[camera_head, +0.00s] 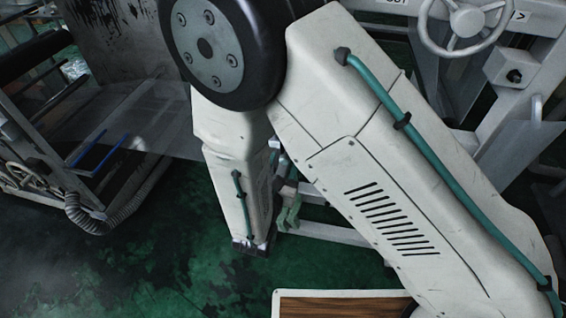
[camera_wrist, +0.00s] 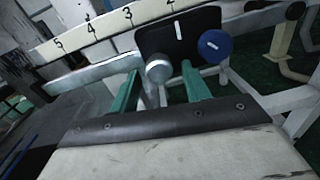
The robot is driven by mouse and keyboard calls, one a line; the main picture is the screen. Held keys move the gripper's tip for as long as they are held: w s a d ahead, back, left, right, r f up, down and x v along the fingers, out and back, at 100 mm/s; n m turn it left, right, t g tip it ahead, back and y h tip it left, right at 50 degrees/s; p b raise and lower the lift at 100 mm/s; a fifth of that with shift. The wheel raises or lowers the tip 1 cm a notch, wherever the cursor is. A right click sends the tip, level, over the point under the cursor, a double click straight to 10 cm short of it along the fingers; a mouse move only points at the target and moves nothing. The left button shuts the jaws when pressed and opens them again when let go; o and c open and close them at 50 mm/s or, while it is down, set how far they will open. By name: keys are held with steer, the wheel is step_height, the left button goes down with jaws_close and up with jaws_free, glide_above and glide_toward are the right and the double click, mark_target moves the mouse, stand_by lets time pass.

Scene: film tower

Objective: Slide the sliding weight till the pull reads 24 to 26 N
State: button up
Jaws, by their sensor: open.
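In the wrist view a pale beam (camera_wrist: 108,24) with black numbers runs across the top, its numbers rising toward the left. A black block with a white mark, seemingly the sliding weight (camera_wrist: 152,40), sits on the beam right of the 3. A round silver knob (camera_wrist: 158,70) stands out in front of it. My gripper (camera_wrist: 160,72) is open, its two green fingers on either side of the knob. Whether they touch it I cannot tell. In the head view my arm hides the beam and most of the gripper. No pull readout is legible.
A blue disc (camera_wrist: 214,45) is right of the block. In the head view a handwheel (camera_head: 466,22) is at top right, a ribbed hose (camera_head: 115,215) at left, and a wood-topped panel (camera_head: 340,306) at the bottom. The green floor (camera_head: 190,255) at lower left is clear.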

steer(key=v, duration=0.7)
steer(key=shift+s, duration=0.15)
steer(key=s+d+r+m+g+h, duration=0.4)
steer(key=d+r+m+g, duration=0.1)
steer(key=d+m+g, duration=0.4)
steer(key=s+d+r+m+g+h, duration=0.3)
steer(key=d+r+m+g, duration=0.4)
steer(key=d, duration=0.4)
steer(key=s+d+r+m+y, duration=0.4)
steer(key=d+r+m+y, duration=0.1)
steer(key=r+m, duration=0.2)
steer(key=s+d+r+m+y, duration=0.4)
steer(key=d+r+m+y, duration=0.1)
steer(key=m, duration=0.4)
steer(key=shift+r+y, duration=0.8)
steer(key=shift+r, duration=0.1)
steer(key=shift+s, duration=0.1)
stand_by(2.4)
